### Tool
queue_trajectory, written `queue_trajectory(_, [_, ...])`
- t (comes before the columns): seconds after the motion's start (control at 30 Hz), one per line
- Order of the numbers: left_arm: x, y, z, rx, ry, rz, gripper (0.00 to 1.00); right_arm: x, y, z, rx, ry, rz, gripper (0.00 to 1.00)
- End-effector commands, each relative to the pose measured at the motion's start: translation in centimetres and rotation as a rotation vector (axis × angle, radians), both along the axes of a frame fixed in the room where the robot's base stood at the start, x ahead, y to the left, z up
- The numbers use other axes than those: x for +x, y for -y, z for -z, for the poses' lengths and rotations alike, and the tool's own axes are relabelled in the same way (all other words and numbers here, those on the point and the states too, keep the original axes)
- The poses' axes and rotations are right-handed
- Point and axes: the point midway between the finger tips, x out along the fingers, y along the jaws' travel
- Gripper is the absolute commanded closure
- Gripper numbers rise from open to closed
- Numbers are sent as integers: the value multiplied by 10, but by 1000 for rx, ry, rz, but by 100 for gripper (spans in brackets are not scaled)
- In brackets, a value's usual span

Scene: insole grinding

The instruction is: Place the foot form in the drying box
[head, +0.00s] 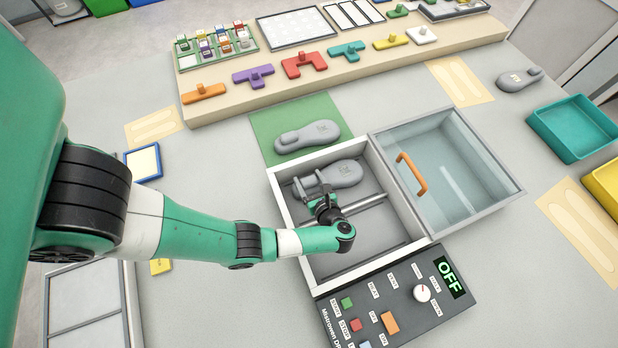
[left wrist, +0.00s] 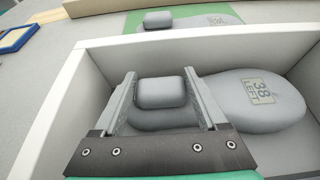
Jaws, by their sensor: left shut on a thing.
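A grey foot form (head: 340,174) labelled 38 LEFT is inside the white-walled drying box (head: 277,195), near its back wall. It also shows in the left wrist view (left wrist: 279,102). My left gripper (head: 313,188) is inside the box, with its fingers on either side of the form's raised knob (left wrist: 160,92) and shut on it. I cannot tell whether the form touches the box floor. The box's glass lid (head: 460,190) with an orange handle lies open to the right. A second grey foot form (head: 307,136) lies on the green mat (head: 268,124) behind the box. My right gripper is out of view.
A dark control panel (head: 395,300) at the box's front reads OFF. A third grey form (head: 519,79) lies at the back right, near a teal tray (head: 545,128). A beige shelf (head: 350,75) with coloured shapes runs along the back.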

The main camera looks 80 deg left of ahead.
Motion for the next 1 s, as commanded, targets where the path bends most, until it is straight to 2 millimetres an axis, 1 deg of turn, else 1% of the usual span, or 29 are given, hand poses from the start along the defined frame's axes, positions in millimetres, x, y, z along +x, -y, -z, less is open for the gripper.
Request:
queue_trajectory(0.13, [1, 0, -2, 1, 3, 0, 100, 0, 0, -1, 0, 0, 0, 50])
queue_trajectory(0.27, [1, 0, 2, 1, 3, 0, 100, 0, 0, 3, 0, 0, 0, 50])
queue_trajectory(0.3, [0, 0, 2, 0, 1, 1, 24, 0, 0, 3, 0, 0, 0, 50])
queue_trajectory(0.43, [0, 0, 1, 0, 1, 1, 0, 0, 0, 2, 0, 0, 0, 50])
queue_trajectory(0.67, [0, 0, 0, 0, 0, 1, 0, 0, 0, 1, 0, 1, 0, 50])
queue_trajectory(0.77, [0, 0, -5, 0, 0, 1, 0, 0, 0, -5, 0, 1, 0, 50])
queue_trajectory(0.87, [4, 15, -8, 0, 3, 5, 0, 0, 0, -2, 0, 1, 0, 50])
queue_trajectory(1.0, [8, 46, -20, -1, 4, 7, 0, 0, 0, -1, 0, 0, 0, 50])
